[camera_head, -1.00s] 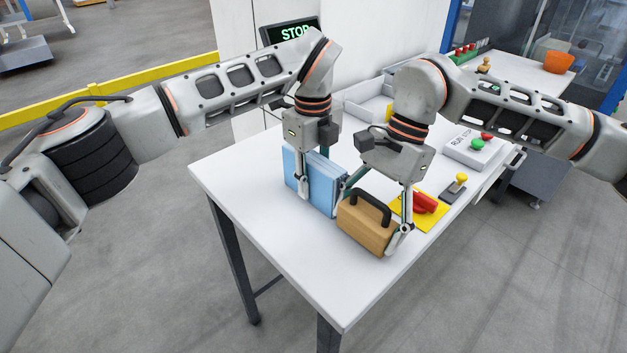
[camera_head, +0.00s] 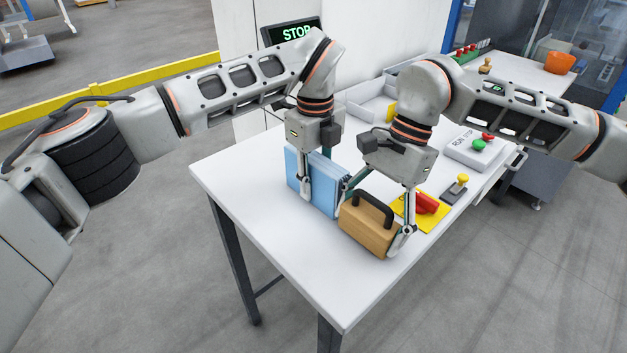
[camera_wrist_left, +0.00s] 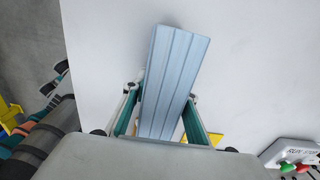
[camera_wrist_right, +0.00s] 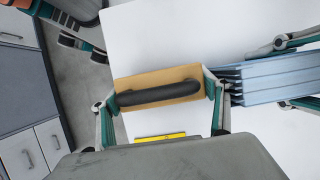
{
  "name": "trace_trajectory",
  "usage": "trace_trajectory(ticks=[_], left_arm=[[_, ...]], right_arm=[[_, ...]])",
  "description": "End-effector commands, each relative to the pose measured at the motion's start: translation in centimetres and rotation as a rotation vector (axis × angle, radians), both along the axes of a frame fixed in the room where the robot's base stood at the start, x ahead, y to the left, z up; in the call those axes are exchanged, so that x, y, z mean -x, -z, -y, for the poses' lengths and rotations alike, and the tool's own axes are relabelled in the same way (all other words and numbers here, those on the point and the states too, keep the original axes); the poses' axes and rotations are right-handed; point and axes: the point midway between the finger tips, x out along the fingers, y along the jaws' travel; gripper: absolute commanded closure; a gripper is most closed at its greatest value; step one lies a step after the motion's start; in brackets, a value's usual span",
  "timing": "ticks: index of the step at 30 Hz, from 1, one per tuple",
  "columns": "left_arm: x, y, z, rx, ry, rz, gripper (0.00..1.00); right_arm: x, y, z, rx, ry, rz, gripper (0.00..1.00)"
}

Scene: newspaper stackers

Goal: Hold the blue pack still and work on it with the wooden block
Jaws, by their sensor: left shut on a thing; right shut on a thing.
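The blue pack (camera_head: 322,184) stands upright on the white table, made of several layers side by side. My left gripper (camera_head: 307,196) is shut on it, one finger on each side; the left wrist view shows the pack (camera_wrist_left: 172,85) between the fingers. The wooden block (camera_head: 366,229), tan with a black handle, is at the table's front, close beside the pack. My right gripper (camera_head: 376,217) is shut across the block's ends; the right wrist view shows the block (camera_wrist_right: 150,80) between its fingers. In that view the inner finger lies at the pack's edge; contact cannot be told.
A small grey stand with a yellow knob (camera_head: 455,189) and a run/stop button box (camera_head: 480,149) are further right. A grey tray (camera_head: 366,101) is behind. The table's left (camera_head: 245,190) is clear.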

Motion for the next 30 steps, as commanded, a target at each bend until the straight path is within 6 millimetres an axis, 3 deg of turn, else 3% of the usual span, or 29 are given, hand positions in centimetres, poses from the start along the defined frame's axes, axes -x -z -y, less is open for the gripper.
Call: trace_trajectory(ticks=[15,30], left_arm=[[-0.1,0.0,-0.1,-0.001,-0.003,0.001,1.0],[-0.2,0.0,-0.2,-0.001,-0.004,0.002,1.0]], right_arm=[[2.2,0.0,1.7,0.0,0.001,-0.003,0.52],[2.3,-0.6,1.8,0.001,0.001,-0.003,0.52]])
